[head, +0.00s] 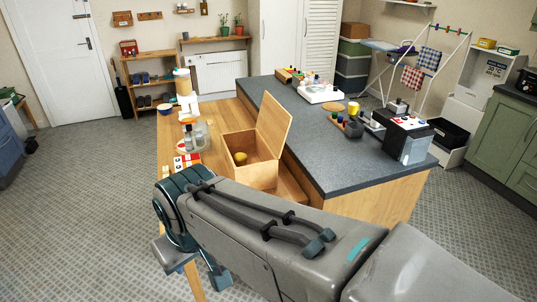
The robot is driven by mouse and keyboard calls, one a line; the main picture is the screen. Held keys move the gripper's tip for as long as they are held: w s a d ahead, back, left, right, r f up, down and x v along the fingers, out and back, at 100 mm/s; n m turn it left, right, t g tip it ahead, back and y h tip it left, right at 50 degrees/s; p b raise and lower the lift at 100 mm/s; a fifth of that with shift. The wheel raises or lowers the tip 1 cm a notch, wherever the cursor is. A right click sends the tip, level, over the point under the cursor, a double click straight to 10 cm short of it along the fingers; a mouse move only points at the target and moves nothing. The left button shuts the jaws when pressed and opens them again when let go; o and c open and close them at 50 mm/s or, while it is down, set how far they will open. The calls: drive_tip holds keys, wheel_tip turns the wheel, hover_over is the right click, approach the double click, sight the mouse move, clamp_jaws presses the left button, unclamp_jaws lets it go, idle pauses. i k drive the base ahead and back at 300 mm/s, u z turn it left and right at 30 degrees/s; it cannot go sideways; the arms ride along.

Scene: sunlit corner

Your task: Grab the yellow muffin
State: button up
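A small yellow-brown round thing (240,157), which looks like the yellow muffin, lies inside an open wooden box (262,176). The box stands on a wooden table (229,113), with its lid (273,125) raised on the right side. The muffin's lower part is hidden by the box's front wall. My arm crosses the lower part of the head view, in front of the box. I cannot make out my gripper's fingers; the arm's end is hidden behind its own links.
A dark-topped counter (299,128) adjoins the table on the right. It bears a coffee machine (404,136), a yellow cup (353,108) and a white tray (320,94). Jars (195,137) and a red-and-white item (187,162) stand left of the box. The floor (80,190) at left is clear.

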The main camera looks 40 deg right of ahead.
sight(240, 159)
drive_tip(key=z, duration=0.85)
drive_tip(key=i, duration=1.5)
drive_tip(key=z, duration=0.4)
